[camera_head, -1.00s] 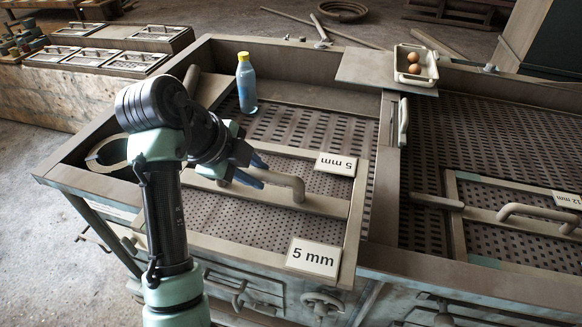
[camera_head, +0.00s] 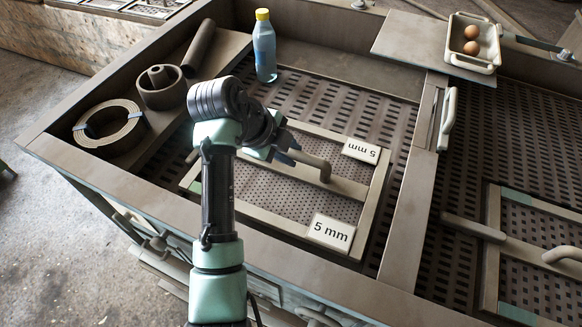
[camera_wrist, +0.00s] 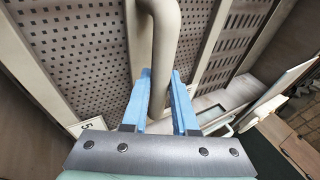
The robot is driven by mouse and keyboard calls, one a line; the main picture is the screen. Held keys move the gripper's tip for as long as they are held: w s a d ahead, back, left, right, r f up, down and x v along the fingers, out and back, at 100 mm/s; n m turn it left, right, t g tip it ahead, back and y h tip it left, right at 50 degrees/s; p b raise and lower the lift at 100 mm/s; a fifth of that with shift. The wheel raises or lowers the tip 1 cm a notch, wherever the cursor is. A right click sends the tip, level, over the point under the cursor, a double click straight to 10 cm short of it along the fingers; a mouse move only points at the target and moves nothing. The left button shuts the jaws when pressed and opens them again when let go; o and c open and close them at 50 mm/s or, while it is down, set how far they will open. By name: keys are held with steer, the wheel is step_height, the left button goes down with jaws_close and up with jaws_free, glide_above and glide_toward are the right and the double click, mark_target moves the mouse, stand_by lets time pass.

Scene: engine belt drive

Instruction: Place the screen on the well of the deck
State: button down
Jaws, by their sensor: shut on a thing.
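The screen (camera_head: 275,196) is a perforated panel in a pale frame with two "5 mm" labels and a raised bar handle (camera_head: 345,186). My gripper (camera_head: 288,156) is shut on this handle. In the wrist view its blue fingers (camera_wrist: 160,78) lie on both sides of the handle (camera_wrist: 166,35), with the screen's perforated panel (camera_wrist: 75,45) at left. The screen is over the slotted deck (camera_head: 335,103) in the left bay, near the front wall. I cannot tell whether it touches the deck. The well is not visible; the screen may cover it.
A bottle (camera_head: 265,48) stands at the bay's back. A coil (camera_head: 108,128), ring (camera_head: 162,87) and tube (camera_head: 199,46) lie at left. A divider (camera_head: 405,250) separates the right bay, which holds another framed screen (camera_head: 540,235). A tray with two eggs (camera_head: 472,45) sits on a back plate (camera_head: 412,38).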

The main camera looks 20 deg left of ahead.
mark_target(289, 168)
steer(key=shift+w+f+p, duration=0.1)
steer(key=shift+f+p, duration=0.35)
steer(key=shift+f, duration=2.2)
steer(key=c, duration=0.7)
jaws_free()
steer(key=shift+f, duration=0.1)
